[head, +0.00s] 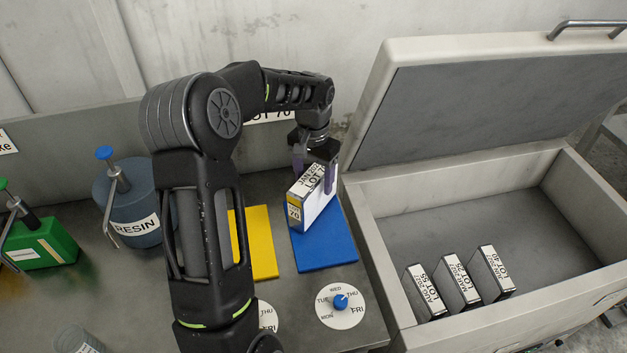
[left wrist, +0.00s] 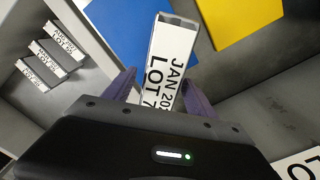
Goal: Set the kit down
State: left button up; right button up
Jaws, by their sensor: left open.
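The kit is a white box (head: 314,205) marked LOT 70 with a yellow label on its end. It stands upright on the blue mat (head: 316,252). My left gripper (head: 313,177) is over its top, with the purple fingers open on either side of it. In the left wrist view the box (left wrist: 172,60) shows between the spread fingers of the gripper (left wrist: 158,90); the palm hides its near end. I cannot tell whether either finger touches the box. My right gripper is out of view.
A yellow mat (head: 262,243) lies left of the blue one. A day dial (head: 340,306) is in front. An open chest (head: 480,210) on the right holds several boxes (head: 458,280). A resin can (head: 130,205) and a green can (head: 45,245) stand at left.

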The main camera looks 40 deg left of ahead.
pick_arm(q)
notch_tip(320, 180, up, 9)
jog(key=shift+c, duration=0.2)
dwell(1.7)
